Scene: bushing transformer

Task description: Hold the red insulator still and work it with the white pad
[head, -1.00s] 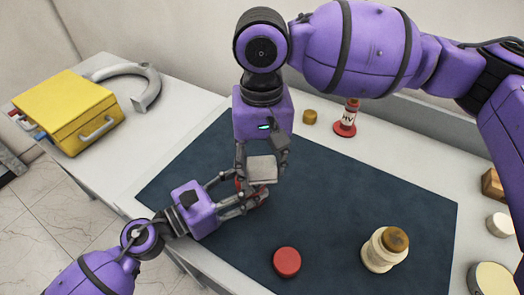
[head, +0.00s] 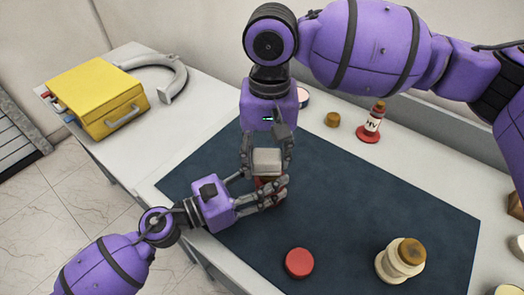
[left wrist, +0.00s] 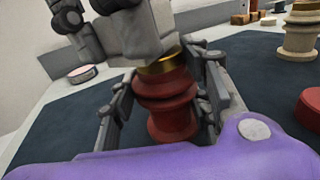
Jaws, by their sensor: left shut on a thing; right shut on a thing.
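The red insulator (left wrist: 168,100) stands upright on the dark mat, with a brass-coloured cap (left wrist: 160,64) on top. Its red body (head: 264,183) is partly hidden in the head view. My left gripper (head: 274,190) is shut on it, with fingers on both sides in the left wrist view (left wrist: 165,105). My right gripper (head: 267,163) points down from above and is shut on the pale white pad (head: 267,158). The pad (left wrist: 150,32) is at the insulator's top, against or just over the cap; I cannot tell if they touch.
A red disc (head: 299,263) and a cream insulator with a brown top (head: 400,262) are on the mat (head: 350,200). A yellow box (head: 97,97) and a grey arch (head: 165,80) sit left.

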